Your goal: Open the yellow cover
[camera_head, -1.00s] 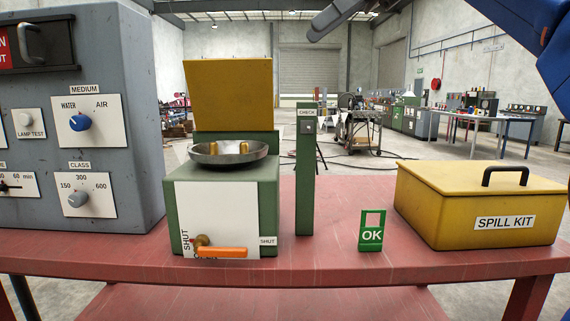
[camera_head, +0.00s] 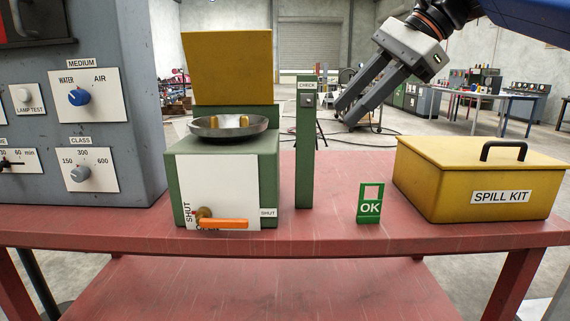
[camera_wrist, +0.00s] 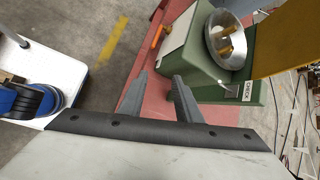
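The yellow cover (camera_head: 228,68) is a flat panel. It stands raised at the back of the green unit (camera_head: 270,165), behind a metal bowl (camera_head: 228,134) with brass parts in it. The bowl's top is uncovered. In the wrist view the cover (camera_wrist: 283,40) shows at the upper right, beside the bowl (camera_wrist: 228,42). My gripper (camera_head: 345,112) is in the air to the right of the cover and the green CHECK post (camera_head: 305,160), touching neither. In the wrist view my gripper (camera_wrist: 160,78) has its fingers apart with nothing between them.
An orange lever (camera_head: 224,223) is on the unit's front, by SHUT labels. A green OK tag (camera_head: 370,204) and a yellow SPILL KIT box (camera_head: 480,180) stand to the right on the red bench (camera_head: 300,240). A grey control panel (camera_head: 120,140) stands at the left.

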